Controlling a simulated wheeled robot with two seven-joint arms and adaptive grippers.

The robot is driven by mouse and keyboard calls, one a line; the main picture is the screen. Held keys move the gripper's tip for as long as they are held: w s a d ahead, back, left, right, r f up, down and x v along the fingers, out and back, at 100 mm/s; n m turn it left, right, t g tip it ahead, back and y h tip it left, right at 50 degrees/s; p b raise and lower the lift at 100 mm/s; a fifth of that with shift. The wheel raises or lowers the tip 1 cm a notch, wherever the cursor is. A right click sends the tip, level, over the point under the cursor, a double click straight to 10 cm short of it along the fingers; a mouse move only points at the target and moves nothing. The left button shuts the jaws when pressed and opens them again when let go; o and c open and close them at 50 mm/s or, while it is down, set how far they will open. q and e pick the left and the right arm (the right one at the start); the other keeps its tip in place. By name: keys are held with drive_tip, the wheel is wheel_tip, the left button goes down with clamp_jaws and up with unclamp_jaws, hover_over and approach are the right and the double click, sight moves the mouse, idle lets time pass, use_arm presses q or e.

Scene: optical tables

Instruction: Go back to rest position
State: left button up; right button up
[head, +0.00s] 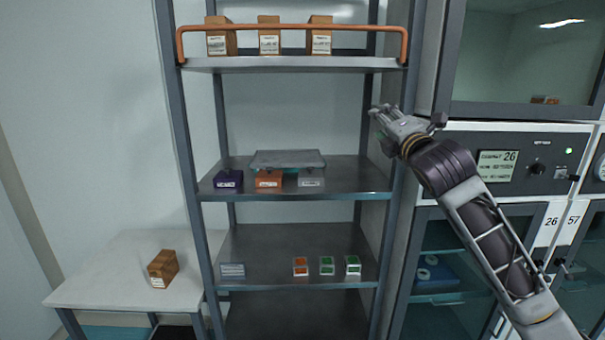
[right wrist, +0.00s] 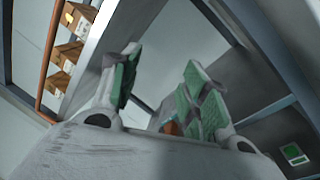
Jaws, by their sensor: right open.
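My right gripper (head: 382,113) is raised in front of the right side of the metal shelf unit, between the top and middle shelves in the head view. In the right wrist view its two green-padded fingers (right wrist: 158,92) are apart, and I see nothing held between them. My left gripper is not in either view.
The shelf unit's top shelf (head: 290,64) has an orange rail (head: 290,27) and brown boxes (head: 269,38). The middle shelf holds a purple box (head: 228,179), an orange box (head: 268,179) and a grey box (head: 310,178). A white table (head: 110,270) with a cardboard box (head: 163,268) stands left; cabinets stand right.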

drive_tip(key=s+f+m+g, duration=0.2)
drive_tip(key=s+f+m, duration=0.15)
drive_tip(key=f, duration=0.85)
drive_tip(key=s+f+m+g+h, duration=0.1)
drive_tip(key=s+f+m+g, duration=0.2)
drive_tip(key=f, duration=0.9)
drive_tip(key=s+f+m+g, duration=0.2)
drive_tip(key=f+m, duration=0.3)
drive_tip(key=f, duration=0.7)
drive_tip(key=s+d+f+m+g+h, duration=0.1)
drive_tip(key=s+f+m+g, duration=0.4)
drive_tip(key=s+f, duration=0.8)
drive_tip(key=s+d+f+m+g, duration=0.2)
drive_tip(key=s+f+m+g, duration=0.3)
drive_tip(key=s+f, duration=0.7)
drive_tip(key=s+f+b, duration=0.1)
drive_tip(key=s+f, duration=0.1)
drive_tip(key=f, duration=1.4)
drive_tip(key=s+f+b, duration=0.1)
drive_tip(key=s+f, duration=0.2)
drive_tip(key=f, duration=1.4)
drive_tip(key=s+d+f+b, duration=0.1)
drive_tip(key=s+d+f, duration=0.1)
drive_tip(key=s+f, duration=0.9)
drive_tip(key=s+d+f+g+b, duration=0.1)
drive_tip(key=s+f, duration=1)
drive_tip(key=shift+s+d+g, duration=0.15)
drive_tip(key=shift+d+g, duration=0.15)
drive_tip(key=shift+d, duration=0.05)
